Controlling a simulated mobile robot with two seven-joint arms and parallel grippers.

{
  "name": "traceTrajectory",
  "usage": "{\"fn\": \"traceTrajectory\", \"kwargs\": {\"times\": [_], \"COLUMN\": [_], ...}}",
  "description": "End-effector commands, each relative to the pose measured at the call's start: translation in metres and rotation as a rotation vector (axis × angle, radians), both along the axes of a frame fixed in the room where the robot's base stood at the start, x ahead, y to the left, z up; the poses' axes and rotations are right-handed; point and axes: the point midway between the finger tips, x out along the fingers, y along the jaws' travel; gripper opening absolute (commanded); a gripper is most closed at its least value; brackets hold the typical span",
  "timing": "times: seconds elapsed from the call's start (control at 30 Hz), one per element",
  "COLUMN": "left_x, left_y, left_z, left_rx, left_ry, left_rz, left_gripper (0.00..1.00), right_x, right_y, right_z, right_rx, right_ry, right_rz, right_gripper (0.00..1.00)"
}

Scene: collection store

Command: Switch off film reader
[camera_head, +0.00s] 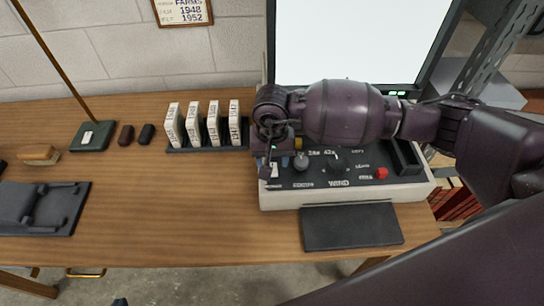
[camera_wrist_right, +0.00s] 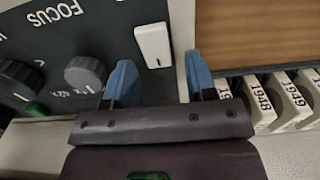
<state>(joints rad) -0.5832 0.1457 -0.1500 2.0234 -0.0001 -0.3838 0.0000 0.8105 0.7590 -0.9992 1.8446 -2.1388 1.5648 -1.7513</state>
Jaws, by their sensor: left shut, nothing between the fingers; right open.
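The film reader (camera_head: 420,192) stands at the back right of the bench, with a pale body and black control panel. Its screen (camera_head: 350,40) is bright white, and a green light (camera_head: 397,93) glows below it. My right gripper (camera_head: 275,163) is over the panel's left end, open and empty. In the right wrist view its blue fingers (camera_wrist_right: 159,62) are apart, with a white rocker switch (camera_wrist_right: 153,45) showing between and just beyond them. I cannot tell if they touch it. Only the blue tip of my left gripper (camera_head: 119,301) shows at the bottom edge, shut.
The panel also has grey knobs (camera_head: 301,163) and a red button (camera_head: 381,173). Several labelled film boxes (camera_head: 194,124) stand in a rack close left of the reader. A dark pad (camera_head: 352,228) lies before it. The bench (camera_head: 170,200) is clear in the middle.

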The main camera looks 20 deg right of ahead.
Motion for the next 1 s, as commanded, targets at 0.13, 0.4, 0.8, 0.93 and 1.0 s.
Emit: {"fn": "traceTrajectory", "kwargs": {"times": [0.13, 0.4, 0.8, 0.93, 1.0], "left_x": [0.0001, -0.0001, -0.0019, -0.0021, -0.0020], "left_y": [0.0000, 0.0000, -0.0001, -0.0001, -0.0002], "left_z": [0.0004, 0.0002, -0.0036, -0.0042, -0.0040], "left_rx": [0.000, 0.000, 0.000, -0.001, -0.001], "left_ry": [-0.001, 0.000, 0.007, 0.008, 0.007], "left_rz": [0.000, 0.000, 0.001, 0.002, 0.002], "left_gripper": [0.00, 0.00, 0.00, 0.00, 0.00], "right_x": [0.0000, 0.0000, -0.0020, -0.0042, -0.0052], "right_y": [0.0001, 0.0001, -0.0001, 0.0009, 0.0013], "right_z": [0.0000, 0.0002, 0.0021, 0.0042, 0.0050], "right_rx": [0.000, 0.000, -0.030, -0.057, -0.068], "right_ry": [0.000, 0.000, -0.094, -0.190, -0.228], "right_rz": [0.000, 0.000, 0.003, 0.003, 0.003], "right_gripper": [0.51, 0.20, 0.02, 0.02, 0.02]}}
